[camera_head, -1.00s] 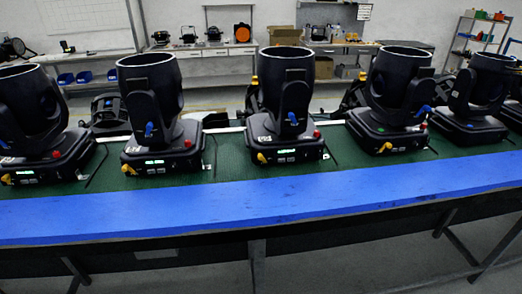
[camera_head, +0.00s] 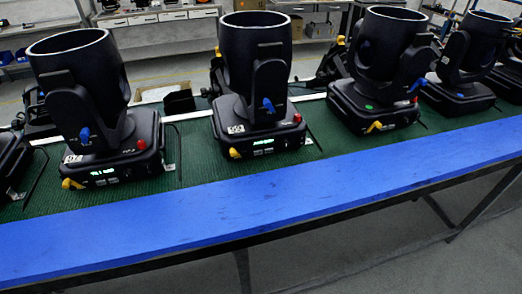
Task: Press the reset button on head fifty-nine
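Several black moving heads stand upright in a row on a green belt. The nearest whole one, at left (camera_head: 85,110), has a lit green display (camera_head: 103,173), a red knob (camera_head: 141,145) and a yellow part at its base front. The middle head (camera_head: 256,90) also has a lit display (camera_head: 263,142) and a red knob (camera_head: 298,118). The head right of it (camera_head: 385,65) has a small green dot; its display text is not legible. I cannot read any head's number, so I cannot tell which is fifty-nine. Neither of my grippers shows.
A blue rail (camera_head: 250,205) runs along the belt's front edge, with dark legs below it. Further heads stand at right (camera_head: 465,60), and one is cut off at the left edge. Workbenches (camera_head: 170,20) stand behind. The belt (camera_head: 190,140) has bare gaps between heads.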

